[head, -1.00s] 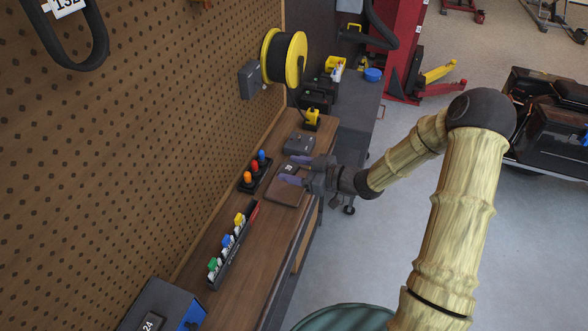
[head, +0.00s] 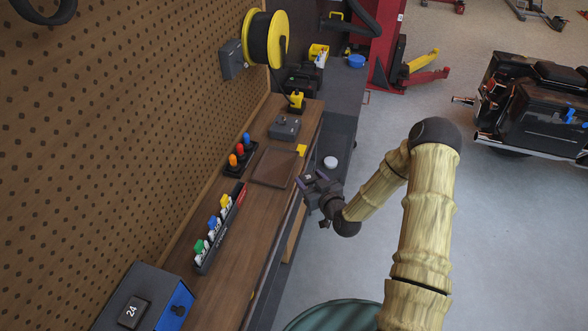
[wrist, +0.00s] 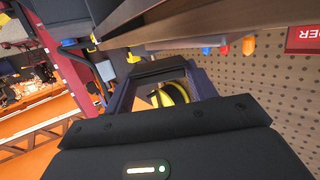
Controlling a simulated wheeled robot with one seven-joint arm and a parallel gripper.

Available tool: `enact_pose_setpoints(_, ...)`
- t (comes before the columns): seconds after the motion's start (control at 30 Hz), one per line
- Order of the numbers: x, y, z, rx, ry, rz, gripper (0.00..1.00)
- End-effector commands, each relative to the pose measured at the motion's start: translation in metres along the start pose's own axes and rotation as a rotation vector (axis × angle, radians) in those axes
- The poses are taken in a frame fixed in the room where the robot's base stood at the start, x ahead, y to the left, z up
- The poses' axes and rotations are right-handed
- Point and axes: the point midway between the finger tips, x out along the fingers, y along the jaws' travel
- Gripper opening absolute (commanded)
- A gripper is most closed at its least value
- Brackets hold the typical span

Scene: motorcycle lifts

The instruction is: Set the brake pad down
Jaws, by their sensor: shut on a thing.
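My gripper (head: 312,180) is shut on the brake pad (head: 307,177), a small dark piece with a pale mark. The gripper is just off the bench's front edge, to the right of the flat brown tray (head: 275,167). In the wrist view the two dark purple fingers reach forward, with a dark plate (wrist: 158,71) across between their tips. The tray's surface looks bare. Much of the pad is hidden by the fingers.
On the wooden bench (head: 239,250) stand a rack with orange, red and blue knobs (head: 240,150), a strip of coloured clips (head: 220,230), a grey box (head: 285,128) and a box marked 24 (head: 140,305). The pegboard (head: 130,130) bounds the left. Open floor lies right.

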Motion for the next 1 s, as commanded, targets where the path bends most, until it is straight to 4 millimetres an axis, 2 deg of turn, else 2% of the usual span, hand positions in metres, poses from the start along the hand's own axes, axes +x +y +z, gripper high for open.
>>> enact_pose_setpoints(0.03,-0.001,0.008,0.027,0.020,-0.005,0.061,0.31)
enact_pose_setpoints(0.1,-0.005,0.020,0.053,0.036,-0.004,0.146,0.31)
enact_pose_setpoints(0.2,-0.013,0.034,0.086,0.057,-0.005,0.254,0.31)
enact_pose_setpoints(0.33,-0.023,0.044,0.113,0.072,0.000,0.345,0.31)
enact_pose_setpoints(0.47,-0.027,0.048,0.122,0.078,0.002,0.381,0.31)
enact_pose_setpoints(1.0,-0.028,0.049,0.121,0.078,0.003,0.381,0.31)
